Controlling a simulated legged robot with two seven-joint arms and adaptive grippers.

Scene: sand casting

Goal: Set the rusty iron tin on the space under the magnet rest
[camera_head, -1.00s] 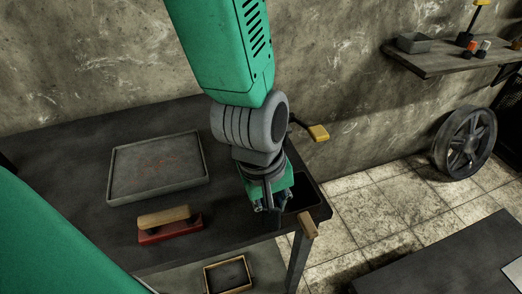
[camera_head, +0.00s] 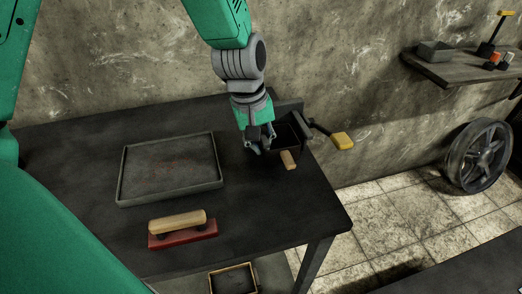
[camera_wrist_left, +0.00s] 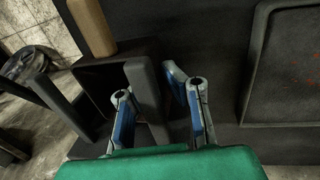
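I take the dark, open-topped box (camera_head: 291,131) with a wooden handle (camera_head: 288,159) to be the rusty iron tin. It sits at the back right of the table, close beside a dark fixture (camera_head: 289,108). A yellow-ended lever (camera_head: 342,141) sticks out there; I cannot tell whether this is the magnet rest. My left gripper (camera_head: 260,144) is at the box's left side. In the wrist view its fingers (camera_wrist_left: 160,108) stand apart on either side of the box wall (camera_wrist_left: 147,85), with gaps showing. The box's interior is dark. My right gripper is not in view.
A shallow grey tray (camera_head: 120,180) with rust-coloured marks lies left of the box. A red block with a wooden grip (camera_head: 180,225) lies in front of it. The table's front right (camera_head: 290,205) is clear. A wall shelf (camera_head: 450,70) and spoked wheel (camera_head: 478,157) are at right.

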